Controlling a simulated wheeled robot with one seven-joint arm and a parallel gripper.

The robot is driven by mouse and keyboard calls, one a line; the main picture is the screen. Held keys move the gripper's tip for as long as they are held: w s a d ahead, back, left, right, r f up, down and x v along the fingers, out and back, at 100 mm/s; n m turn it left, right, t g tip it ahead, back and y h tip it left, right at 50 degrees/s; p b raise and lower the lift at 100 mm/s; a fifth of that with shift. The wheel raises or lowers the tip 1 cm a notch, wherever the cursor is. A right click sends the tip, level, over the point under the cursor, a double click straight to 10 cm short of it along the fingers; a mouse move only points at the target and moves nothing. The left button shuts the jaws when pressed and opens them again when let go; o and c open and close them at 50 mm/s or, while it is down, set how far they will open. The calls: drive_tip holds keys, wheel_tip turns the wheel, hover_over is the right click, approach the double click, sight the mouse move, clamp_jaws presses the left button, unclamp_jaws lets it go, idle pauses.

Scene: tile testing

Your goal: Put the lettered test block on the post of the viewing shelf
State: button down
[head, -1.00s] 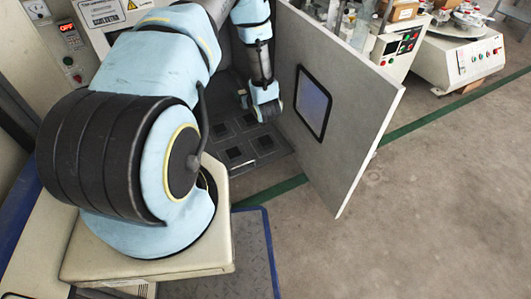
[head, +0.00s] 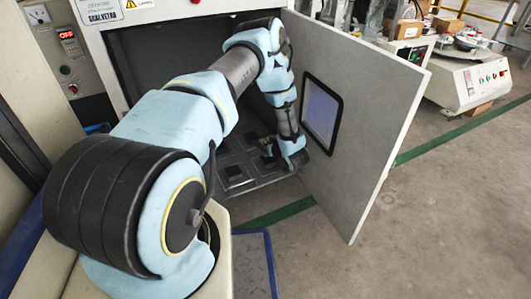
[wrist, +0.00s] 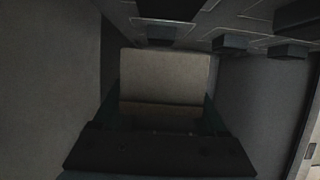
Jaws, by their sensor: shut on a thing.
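The test block (wrist: 165,75) is a pale beige block in the middle of the wrist view, with no letter visible on the faces shown. My gripper (wrist: 163,108) is shut on it, with dark fingers along its left and right sides. In the head view my gripper (head: 268,148) is small and dark at the end of the arm, inside the open cabinet; the block cannot be made out there. The grey shelf (head: 207,187) with dark square posts lies low in the cabinet. Several dark posts (wrist: 230,42) show along the top of the wrist view, apart from the block.
The open cabinet door (head: 365,120) with a dark-framed window stands just right of my forearm. Grey walls (wrist: 45,90) are close on both sides in the wrist view. A bench machine (head: 470,80) stands far right.

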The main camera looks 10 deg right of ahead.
drive_tip(key=shift+f+b, duration=0.7)
drive_tip(key=shift+f, duration=1.05)
drive_tip(key=shift+f, duration=0.2)
unclamp_jaws()
drive_tip(key=shift+r, duration=0.15)
